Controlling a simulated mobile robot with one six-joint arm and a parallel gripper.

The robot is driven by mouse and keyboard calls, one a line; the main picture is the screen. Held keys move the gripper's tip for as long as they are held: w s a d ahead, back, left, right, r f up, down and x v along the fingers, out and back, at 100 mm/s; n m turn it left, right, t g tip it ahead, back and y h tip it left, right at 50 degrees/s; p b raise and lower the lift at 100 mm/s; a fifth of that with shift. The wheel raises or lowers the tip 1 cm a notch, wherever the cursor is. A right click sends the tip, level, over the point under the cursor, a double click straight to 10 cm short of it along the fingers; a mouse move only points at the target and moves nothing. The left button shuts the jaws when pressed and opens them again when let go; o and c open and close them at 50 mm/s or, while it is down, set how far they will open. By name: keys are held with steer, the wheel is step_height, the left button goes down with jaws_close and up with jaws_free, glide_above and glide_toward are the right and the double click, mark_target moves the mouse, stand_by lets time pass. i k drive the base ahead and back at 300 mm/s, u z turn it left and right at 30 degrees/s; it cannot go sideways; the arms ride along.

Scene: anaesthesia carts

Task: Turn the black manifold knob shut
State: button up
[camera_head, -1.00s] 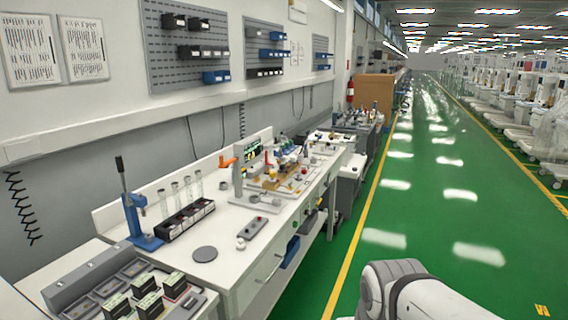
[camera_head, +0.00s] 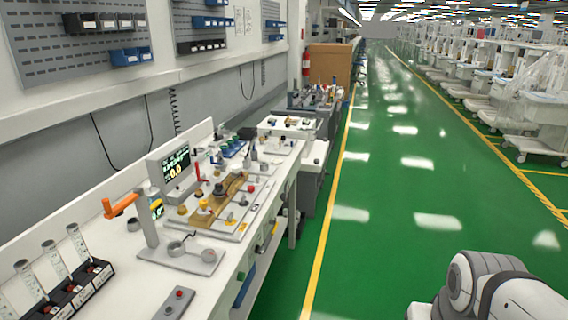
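A brass-coloured manifold (camera_head: 226,190) lies on a pale plate on the white workbench, left of the middle of the head view. Small yellow, red and dark knobs stand on and around it. A dark knob (camera_head: 218,190) shows near the manifold's middle; it is too small to tell how far it is turned, or to be sure that it is the black manifold knob. My gripper is out of view. Only a white and grey link of my arm shows at the lower right, over the green floor and well apart from the bench.
Glass tubes in a black rack (camera_head: 72,300) are at the lower left. The green aisle (camera_head: 375,215) right of the yellow line is clear; carts (camera_head: 530,105) line its far right.

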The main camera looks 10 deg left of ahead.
mark_target(218, 186)
steer(key=u, duration=0.2)
steer(key=i, duration=1.35)
steer(key=u, duration=1.25)
steer(key=i, duration=0.55)
steer(key=u, duration=0.2)
steer(key=k, duration=0.65)
steer(key=u, duration=0.25)
steer(key=i, duration=0.65)
steer(key=z, duration=0.1)
